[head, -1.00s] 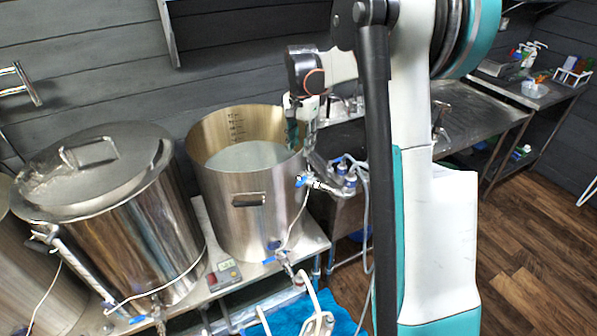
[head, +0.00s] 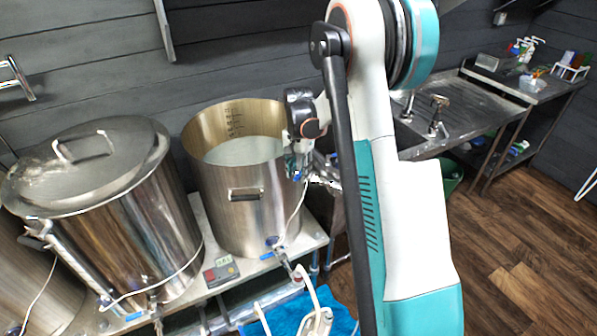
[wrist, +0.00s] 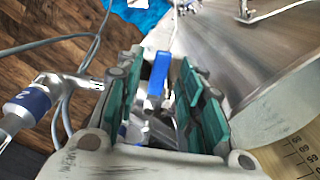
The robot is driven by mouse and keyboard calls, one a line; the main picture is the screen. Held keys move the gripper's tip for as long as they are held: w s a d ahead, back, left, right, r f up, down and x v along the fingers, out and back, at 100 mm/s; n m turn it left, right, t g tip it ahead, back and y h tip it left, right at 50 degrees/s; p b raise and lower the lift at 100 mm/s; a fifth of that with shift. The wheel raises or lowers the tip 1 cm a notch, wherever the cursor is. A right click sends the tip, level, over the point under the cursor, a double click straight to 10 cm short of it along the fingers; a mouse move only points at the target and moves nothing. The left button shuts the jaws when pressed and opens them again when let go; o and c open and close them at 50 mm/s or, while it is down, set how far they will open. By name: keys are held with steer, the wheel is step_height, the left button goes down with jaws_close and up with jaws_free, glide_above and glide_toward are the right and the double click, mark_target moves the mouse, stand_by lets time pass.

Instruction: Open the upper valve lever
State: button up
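The upper valve lever is a blue handle (wrist: 158,72) on the side of the open steel pot (head: 228,215). In the wrist view it shows between the two green-padded fingers of my gripper (wrist: 160,100), with gaps on both sides. My gripper is open and lined up around the lever; I cannot tell how deep the lever sits between the fingers. In the head view my gripper (head: 300,162) is low beside the pot's right rim and mostly hides the upper valve. A lower valve with a blue handle (head: 268,254) sits near the pot's base.
A lidded steel pot (head: 140,220) stands to the left. A small red and grey device (head: 221,271) lies on the metal stand before the pots. A pipe fitting with a blue band (wrist: 30,103) and grey hoses are close left of my gripper. A sink counter (head: 450,115) is behind right.

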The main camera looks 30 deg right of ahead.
steer(key=shift+f, duration=0.1)
jaws_close()
stand_by(0.3)
steer(key=shift+s+d+n+b, duration=0.6)
steer(key=shift+d+n, duration=0.95)
steer(key=shift+n, duration=1.45)
steer(key=shift+s+d+n+b, duration=0.6)
steer(key=shift+d+n, duration=0.95)
steer(key=shift+n, duration=1.45)
steer(key=shift+s+d+n+b, duration=0.3)
steer(key=shift+d+n+b, duration=0.5)
steer(key=shift+d+n, duration=1.5)
steer(key=shift+a+n, duration=0.75)
steer(key=shift+n, duration=0.05)
